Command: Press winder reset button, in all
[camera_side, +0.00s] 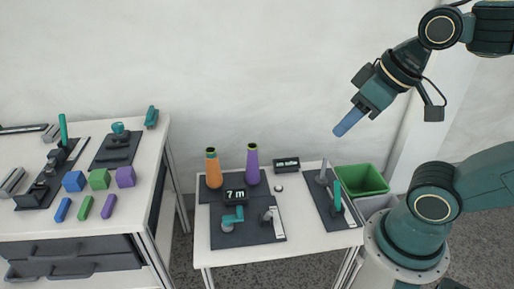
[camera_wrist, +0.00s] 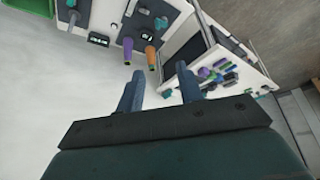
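The winder stands on a dark mat (camera_side: 265,232) on the middle table in the side view. It has a black display (camera_side: 236,196) reading "7 m", a teal part (camera_side: 230,218) and a grey part (camera_side: 268,215). A small pale round piece (camera_side: 279,188) lies behind it; I cannot tell which piece is the reset button. My gripper (camera_side: 348,122) is high above the table's right side, tilted down-left, well apart from everything. The wrist view shows its two blue fingers (camera_wrist: 158,88) spread with nothing between them. The winder is only partly visible there.
An orange cone (camera_side: 212,168) and a purple cone (camera_side: 253,165) stand behind the display. A small black box (camera_side: 286,164) is at the table's back. A mat with upright levers (camera_side: 336,195) and a green bin (camera_side: 362,180) are right. A left bench (camera_side: 100,222) holds several coloured blocks.

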